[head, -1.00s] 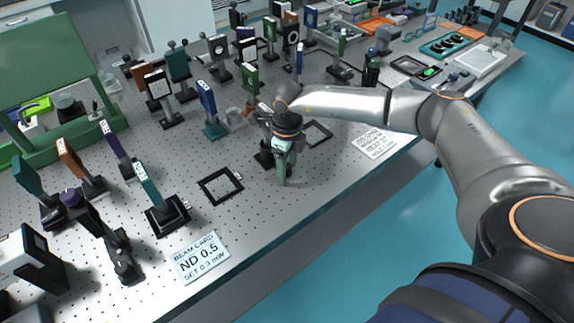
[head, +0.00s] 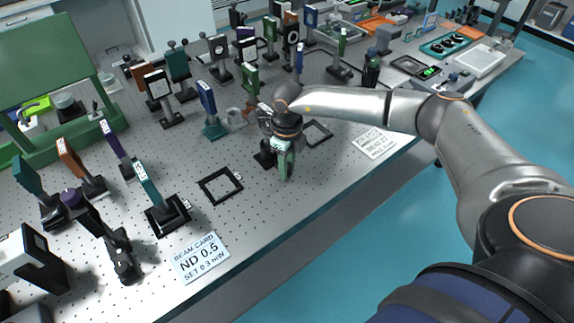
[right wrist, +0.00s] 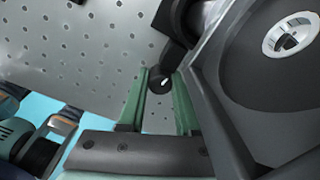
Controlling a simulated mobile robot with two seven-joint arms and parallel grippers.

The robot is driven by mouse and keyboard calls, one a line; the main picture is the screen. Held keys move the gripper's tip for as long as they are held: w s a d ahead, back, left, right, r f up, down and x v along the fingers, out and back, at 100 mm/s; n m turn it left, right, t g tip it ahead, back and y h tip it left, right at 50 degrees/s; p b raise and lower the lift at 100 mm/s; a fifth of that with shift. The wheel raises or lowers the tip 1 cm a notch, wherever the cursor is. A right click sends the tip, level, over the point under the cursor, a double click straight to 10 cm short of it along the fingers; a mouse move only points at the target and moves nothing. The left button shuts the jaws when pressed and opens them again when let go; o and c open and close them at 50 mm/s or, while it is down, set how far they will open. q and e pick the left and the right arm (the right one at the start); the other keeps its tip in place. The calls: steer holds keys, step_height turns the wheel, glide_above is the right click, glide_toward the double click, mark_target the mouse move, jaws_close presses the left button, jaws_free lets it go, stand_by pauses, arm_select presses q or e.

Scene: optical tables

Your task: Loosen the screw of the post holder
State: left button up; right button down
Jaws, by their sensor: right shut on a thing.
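The post holder (head: 263,158) is a dark piece on the near part of the perforated table, mostly hidden behind my right gripper (head: 284,170) in the head view. In the right wrist view the dark post holder (right wrist: 174,50) carries a round black screw knob (right wrist: 161,81) on its side. The green fingers of my right gripper (right wrist: 162,86) stand on both sides of this knob, shut on it at their tips. The screw's thread is hidden. My left gripper is not in view.
Empty black square frames lie on both sides of the gripper, one at the left (head: 220,186) and one at the right (head: 318,133). A mounted ND 0.5 filter (head: 149,186) and a beam card (head: 200,257) are further left. Several mounted optics stand behind.

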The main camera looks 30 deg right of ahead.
steer(key=shift+m, duration=0.5)
steer(key=c, duration=0.6)
jaws_free()
step_height(320, 180, up, 13)
steer(key=b, duration=0.1)
steer(key=shift+f, duration=0.2)
